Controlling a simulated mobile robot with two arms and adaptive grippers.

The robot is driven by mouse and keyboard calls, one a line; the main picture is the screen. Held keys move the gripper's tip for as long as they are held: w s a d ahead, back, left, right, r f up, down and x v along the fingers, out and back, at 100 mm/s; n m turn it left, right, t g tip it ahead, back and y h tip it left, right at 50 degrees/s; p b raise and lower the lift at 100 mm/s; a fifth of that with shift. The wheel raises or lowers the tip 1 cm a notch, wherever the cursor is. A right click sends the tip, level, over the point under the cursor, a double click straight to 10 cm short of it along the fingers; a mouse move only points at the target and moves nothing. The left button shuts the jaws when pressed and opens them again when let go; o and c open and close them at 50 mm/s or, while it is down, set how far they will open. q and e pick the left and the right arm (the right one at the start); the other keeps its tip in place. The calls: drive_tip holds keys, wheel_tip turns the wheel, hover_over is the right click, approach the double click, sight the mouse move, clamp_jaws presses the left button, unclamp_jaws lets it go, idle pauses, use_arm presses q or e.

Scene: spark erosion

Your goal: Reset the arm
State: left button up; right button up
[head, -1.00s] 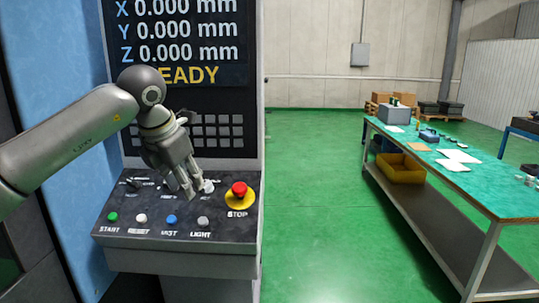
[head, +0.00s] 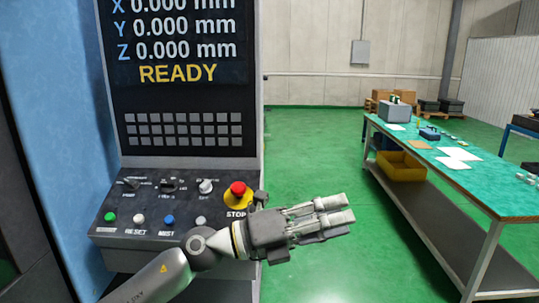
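My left arm comes in from the bottom left, in front of the machine's control panel (head: 150,232). Its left gripper (head: 345,211) points right, past the panel's right edge, over the green floor. Its fingers lie close together in this view, and I cannot tell whether they are open or shut. I see nothing held. The red STOP button (head: 238,188) on its yellow base is just above and left of the gripper. The wrist hides part of the panel's lower right. My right gripper is not in view.
The machine screen (head: 180,40) reads READY with zeros above. A row of buttons includes a green one (head: 110,217) and a blue one (head: 168,219). A long workbench (head: 490,188) stands right, with a yellow bin (head: 401,172) below its top. Green floor is clear between.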

use_arm(q)
drive_tip(key=w+a+f+n+t+y, duration=0.3)
drive_tip(key=a+f+n+t+y, duration=0.35)
drive_tip(key=n, duration=0.85)
drive_tip(key=w+a+f+n+t+y, duration=0.35)
drive_tip(key=a+n+t+y, duration=0.45)
drive_tip(key=a+n+t, duration=0.5)
drive_tip(key=s+a+f+n+g+y, duration=0.3)
drive_tip(key=s+a+f+n+g, duration=0.1)
drive_tip(key=f, duration=0.4)
drive_tip(key=s+a+f+n+g+y, duration=0.2)
drive_tip(key=s+a+f+n+g, duration=0.15)
drive_tip(key=f, duration=0.55)
drive_tip(key=s+a+f+n+g, duration=0.2)
drive_tip(key=s+f+g, duration=0.45)
drive_tip(key=s, duration=0.55)
drive_tip(key=s+a+f+n+g, duration=0.2)
drive_tip(key=s+f+g, duration=0.3)
drive_tip(key=s+f, duration=0.5)
drive_tip(key=s+f+g, duration=0.1)
drive_tip(key=s+f, duration=0.1)
drive_tip(key=f, duration=1)
drive_tip(key=s+f, duration=0.2)
drive_tip(key=f, duration=1.1)
drive_tip(key=s+a+f+g, duration=0.1)
drive_tip(key=s+a+f, duration=0.2)
drive_tip(key=s+f, duration=1.2)
drive_tip(key=shift+s+f+m, duration=0.25)
drive_tip(key=shift+s+m, duration=0.2)
drive_tip(key=shift+s, duration=0.15)
